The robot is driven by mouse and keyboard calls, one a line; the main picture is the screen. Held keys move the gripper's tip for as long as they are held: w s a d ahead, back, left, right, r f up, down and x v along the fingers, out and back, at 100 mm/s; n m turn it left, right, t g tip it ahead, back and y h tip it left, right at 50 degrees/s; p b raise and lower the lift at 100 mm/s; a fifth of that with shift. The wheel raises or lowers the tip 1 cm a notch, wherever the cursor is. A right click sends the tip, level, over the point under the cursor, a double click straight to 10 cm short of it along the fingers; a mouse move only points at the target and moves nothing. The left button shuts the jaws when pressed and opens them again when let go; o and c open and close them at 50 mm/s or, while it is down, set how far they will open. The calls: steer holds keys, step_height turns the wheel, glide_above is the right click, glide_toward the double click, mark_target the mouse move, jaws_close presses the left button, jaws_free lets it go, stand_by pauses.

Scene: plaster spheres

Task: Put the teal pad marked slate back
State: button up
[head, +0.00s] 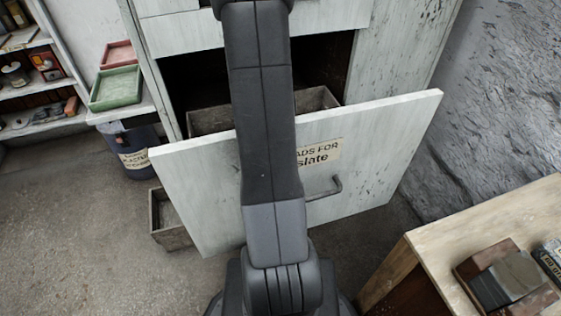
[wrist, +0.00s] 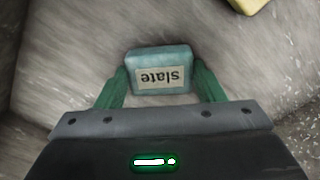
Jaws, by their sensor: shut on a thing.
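The teal pad (wrist: 160,55) is in the wrist view, with a pale label reading "slate" upside down. My gripper (wrist: 161,82) is shut on it, with one green finger at each side. A grey, blurred surface lies behind the pad; I cannot tell how far below it is. In the head view a drawer (head: 375,125) stands pulled open, its pale front labelled "...ADS FOR slate" (head: 320,153). My arm crosses in front of the drawer and hides part of it and the label. My gripper and the pad are out of the head view.
A yellowish block (wrist: 248,4) shows at the wrist view's top edge. Green (head: 115,88) and red (head: 118,54) trays sit at left above a dark bin (head: 130,150). A wooden box (head: 170,225) is beneath the drawer front.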

steer(key=shift+f, duration=0.2)
steer(key=o, duration=1)
steer(key=shift+r, duration=0.1)
step_height(320, 180, up, 12)
steer(key=p, duration=0.3)
steer(key=shift+r, duration=0.15)
